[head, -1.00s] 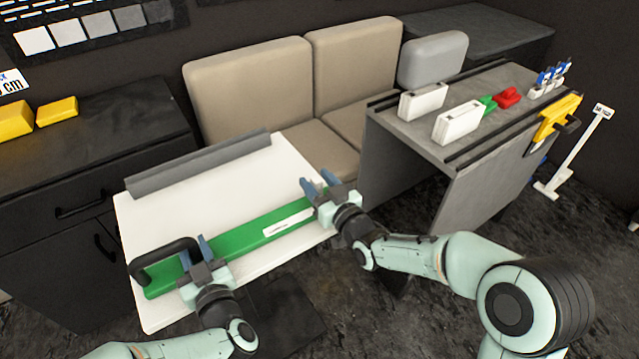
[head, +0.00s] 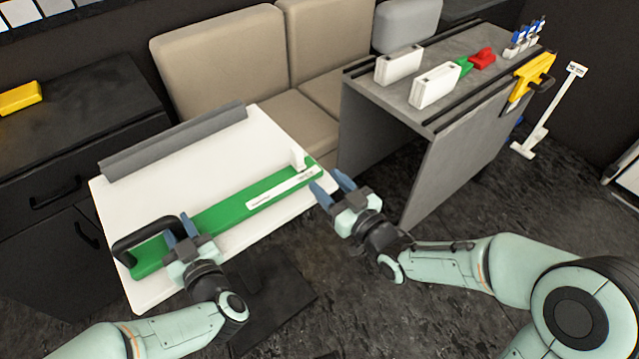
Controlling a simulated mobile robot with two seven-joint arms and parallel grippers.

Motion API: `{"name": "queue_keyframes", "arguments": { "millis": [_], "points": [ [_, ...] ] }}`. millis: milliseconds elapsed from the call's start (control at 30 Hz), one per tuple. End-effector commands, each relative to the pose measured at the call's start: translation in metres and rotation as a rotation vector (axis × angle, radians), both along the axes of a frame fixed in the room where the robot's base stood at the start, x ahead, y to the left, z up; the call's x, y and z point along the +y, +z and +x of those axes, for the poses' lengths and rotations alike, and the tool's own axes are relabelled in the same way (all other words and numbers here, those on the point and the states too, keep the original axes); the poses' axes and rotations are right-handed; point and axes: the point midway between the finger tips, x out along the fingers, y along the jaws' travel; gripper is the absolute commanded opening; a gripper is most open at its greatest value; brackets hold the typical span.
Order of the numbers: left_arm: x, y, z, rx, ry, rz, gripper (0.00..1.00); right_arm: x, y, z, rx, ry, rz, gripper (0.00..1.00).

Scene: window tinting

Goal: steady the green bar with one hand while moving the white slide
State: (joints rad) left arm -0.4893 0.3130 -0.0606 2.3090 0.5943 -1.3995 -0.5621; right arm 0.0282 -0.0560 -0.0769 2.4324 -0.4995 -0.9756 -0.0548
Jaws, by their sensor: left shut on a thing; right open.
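The green bar (head: 222,213) lies along the white board (head: 110,195), with a black handle (head: 135,240) at its left end. The white slide (head: 283,188) lies on the bar's right part, with a small white upright knob (head: 297,158) near its right end. My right gripper (head: 332,188) is open and empty. It is just off the right end of the bar, apart from the slide. The part of the bar under my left gripper is hidden.
A beige seat (head: 225,80) stands behind. To the right, a grey table (head: 385,110) holds white boxes (head: 435,87), a red piece (head: 482,58) and a yellow tool (head: 528,80). Dark floor lies right of the board.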

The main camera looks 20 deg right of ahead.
Motion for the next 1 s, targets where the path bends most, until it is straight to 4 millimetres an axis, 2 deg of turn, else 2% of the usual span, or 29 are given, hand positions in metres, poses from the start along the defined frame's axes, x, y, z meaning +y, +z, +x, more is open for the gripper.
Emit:
{"name": "queue_keyframes", "arguments": {
  "millis": [200, 233, 300, 500, 533, 600, 1000],
  "points": [
    [-0.0003, 0.0027, 0.0005, -0.008, 0.0, -0.003, 0.0, 0.0, 0.0002, 0.0004, 0.0, 0.0, 0.0, 0.49],
    [-0.0002, 0.0027, 0.0005, -0.008, 0.0, -0.003, 0.37, 0.0, 0.0002, 0.0004, 0.0, 0.0, 0.0, 0.49],
    [-0.0003, 0.0025, 0.0005, -0.007, 0.0, -0.003, 0.6, 0.0001, 0.0002, 0.0005, 0.0, 0.0, 0.0, 0.49],
    [0.0, 0.0012, 0.0002, -0.003, 0.0, -0.001, 0.61, 0.0001, 0.0001, 0.0006, 0.0, 0.0, 0.0, 0.49],
    [0.0, 0.0011, 0.0002, -0.003, 0.0, -0.001, 0.64, 0.0001, 0.0001, 0.0006, 0.0, 0.0, 0.0, 0.49],
    [-0.0001, 0.0008, 0.0001, -0.002, 0.0, -0.001, 0.87, 0.0001, 0.0001, 0.0006, 0.0, 0.0, 0.0, 0.49],
    [-0.0011, 0.0002, -0.0033, 0.0, -0.001, 0.0, 0.87, 0.0001, 0.0001, 0.0006, 0.0, 0.0, 0.0, 0.49]
  ]
}}
